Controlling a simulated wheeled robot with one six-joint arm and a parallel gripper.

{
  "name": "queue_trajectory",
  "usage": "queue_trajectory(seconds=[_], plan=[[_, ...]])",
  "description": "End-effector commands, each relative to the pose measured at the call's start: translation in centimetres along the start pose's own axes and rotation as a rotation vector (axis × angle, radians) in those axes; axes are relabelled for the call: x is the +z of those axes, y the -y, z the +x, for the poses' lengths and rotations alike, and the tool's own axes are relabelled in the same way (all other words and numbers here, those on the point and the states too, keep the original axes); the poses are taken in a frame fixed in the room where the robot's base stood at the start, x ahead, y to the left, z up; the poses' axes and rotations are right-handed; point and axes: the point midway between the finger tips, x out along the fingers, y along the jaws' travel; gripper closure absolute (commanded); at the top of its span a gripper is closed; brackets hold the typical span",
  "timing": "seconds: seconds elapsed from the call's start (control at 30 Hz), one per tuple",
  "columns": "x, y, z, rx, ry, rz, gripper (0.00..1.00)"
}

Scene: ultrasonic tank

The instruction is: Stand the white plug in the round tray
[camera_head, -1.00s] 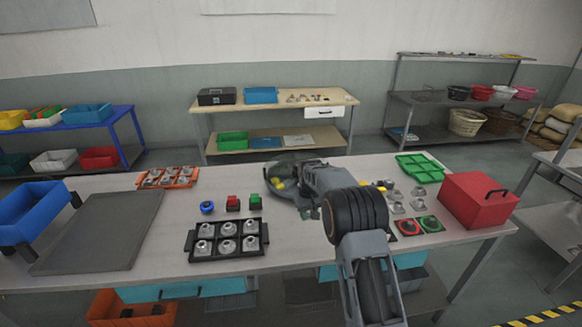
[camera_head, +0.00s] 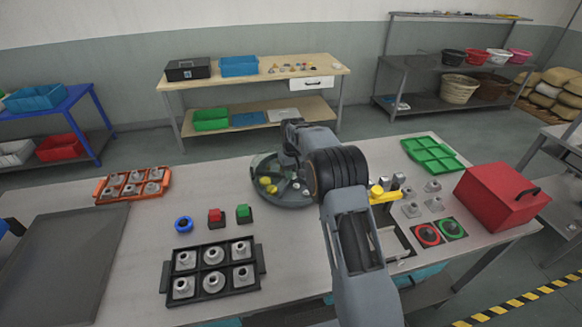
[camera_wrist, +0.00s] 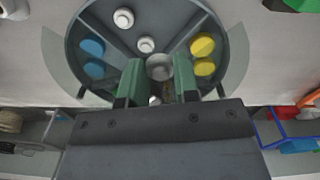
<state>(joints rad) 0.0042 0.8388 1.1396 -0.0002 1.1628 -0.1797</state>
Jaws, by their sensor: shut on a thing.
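The round tray (camera_head: 268,196) is a grey dish with a clear rim and dividers, standing at the back middle of the bench. In the wrist view the tray (camera_wrist: 105,35) fills the top. My gripper (camera_wrist: 158,72) is over it, with its green fingers shut on a pale, round-topped piece (camera_wrist: 160,67), apparently the white plug. The plug's lower end is hidden, so I cannot tell whether it touches the tray. In the head view my arm hides the fingertips.
Yellow discs (camera_wrist: 203,46) and blue discs (camera_wrist: 92,48) lie in side compartments. A black rack (camera_head: 213,294) with grey parts, red and green blocks (camera_head: 244,214), a blue ring (camera_head: 184,224) and a red box (camera_head: 495,196) are on the bench. The front left holds a dark mat (camera_head: 60,255).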

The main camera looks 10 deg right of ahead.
Motion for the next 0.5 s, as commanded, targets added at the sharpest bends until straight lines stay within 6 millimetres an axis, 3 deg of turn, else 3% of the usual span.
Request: queue_trajectory(seconds=[0.5], plan=[[0.0, 0.2, 4.0, 0.000, 0.002, -0.003, 0.93]])
